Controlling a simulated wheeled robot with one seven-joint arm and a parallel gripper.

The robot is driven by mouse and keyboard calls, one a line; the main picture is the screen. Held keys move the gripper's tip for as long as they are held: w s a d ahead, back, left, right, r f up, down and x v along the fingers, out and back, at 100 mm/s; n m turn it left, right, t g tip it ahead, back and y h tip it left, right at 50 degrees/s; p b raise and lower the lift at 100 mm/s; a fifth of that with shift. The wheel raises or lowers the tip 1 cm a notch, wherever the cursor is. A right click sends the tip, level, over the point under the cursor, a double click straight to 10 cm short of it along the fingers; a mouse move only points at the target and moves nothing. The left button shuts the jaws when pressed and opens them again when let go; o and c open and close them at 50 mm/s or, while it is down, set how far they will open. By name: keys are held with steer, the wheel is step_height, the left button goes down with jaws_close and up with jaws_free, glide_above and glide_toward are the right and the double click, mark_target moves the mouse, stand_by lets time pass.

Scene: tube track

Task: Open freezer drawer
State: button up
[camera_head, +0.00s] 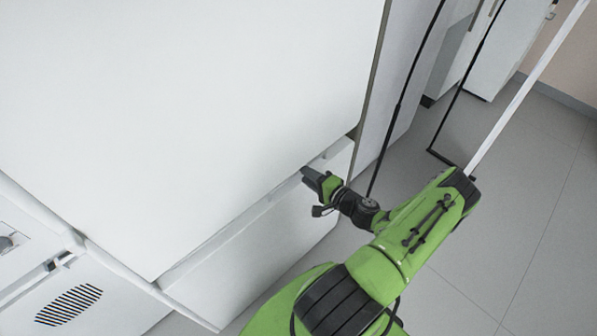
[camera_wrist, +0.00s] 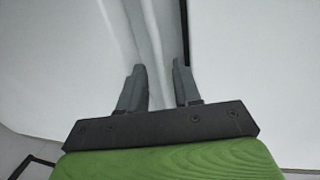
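The freezer drawer (camera_head: 250,262) is the white lower front panel under the large white upper door (camera_head: 180,110). A recessed gap runs along its top edge, and the drawer looks flush or nearly so. My gripper (camera_head: 307,178) is at the right part of that gap, in line with the drawer's top edge. In the wrist view my gripper (camera_wrist: 160,72) has its two grey fingers apart, one on each side of a pale edge strip (camera_wrist: 156,40). I cannot tell whether either fingertip touches the strip.
A white panel with a dark striped vent (camera_head: 68,305) is at the lower left. Grey tiled floor (camera_head: 530,190) lies open to the right. Thin black rods (camera_head: 405,95) and a white pole (camera_head: 525,90) cross the upper right, near white cabinets (camera_head: 505,50).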

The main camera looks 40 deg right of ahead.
steer(key=w, duration=0.2)
steer(key=w+f, duration=0.1)
steer(key=w, duration=0.1)
steer(key=shift+w+a, duration=0.1)
steer(key=shift+w, duration=0.2)
jaws_close()
